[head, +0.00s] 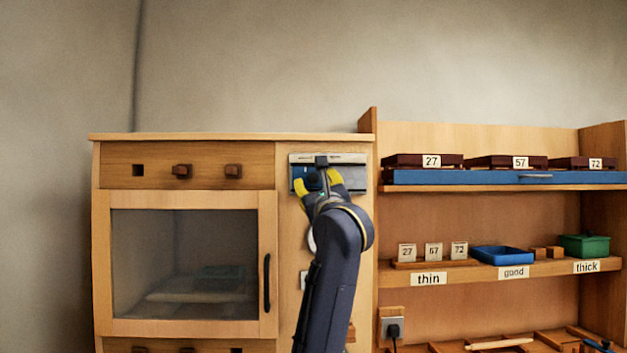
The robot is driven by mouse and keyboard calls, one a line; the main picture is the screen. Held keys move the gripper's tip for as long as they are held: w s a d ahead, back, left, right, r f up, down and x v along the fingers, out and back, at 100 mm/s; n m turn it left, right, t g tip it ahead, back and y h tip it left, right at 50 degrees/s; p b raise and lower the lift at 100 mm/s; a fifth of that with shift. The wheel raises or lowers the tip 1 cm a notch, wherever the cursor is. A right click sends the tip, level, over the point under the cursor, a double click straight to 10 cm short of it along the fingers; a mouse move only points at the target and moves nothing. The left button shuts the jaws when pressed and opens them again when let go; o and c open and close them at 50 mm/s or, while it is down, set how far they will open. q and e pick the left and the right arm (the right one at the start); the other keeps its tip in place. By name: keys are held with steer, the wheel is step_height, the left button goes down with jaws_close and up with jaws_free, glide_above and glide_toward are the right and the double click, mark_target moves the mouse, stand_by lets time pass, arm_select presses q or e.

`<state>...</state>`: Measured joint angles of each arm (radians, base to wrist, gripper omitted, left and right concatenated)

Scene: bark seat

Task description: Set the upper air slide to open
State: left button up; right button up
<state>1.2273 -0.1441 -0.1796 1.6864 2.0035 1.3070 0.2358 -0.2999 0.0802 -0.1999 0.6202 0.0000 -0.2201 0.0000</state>
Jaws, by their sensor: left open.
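A wooden front strip (207,154) runs along the top of the cabinet in the head view, above the glass door. My left gripper (321,181), with yellow fingers, is open in front of a pale and blue panel (350,160) right of the strip. A dark upright piece shows between its fingers; contact is unclear. The right gripper is not in view.
The glass door (190,262) is shut, with a dark handle (267,284) at its right. Shelves on the right hold a blue tray (502,255), a green box (584,245) and numbered cards. My left arm hides part of the cabinet's right column.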

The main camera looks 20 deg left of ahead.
mark_target(314, 180)
arm_select(q)
steer(key=shift+x, duration=1.85)
steer(key=shift+c, duration=0.4)
jaws_close()
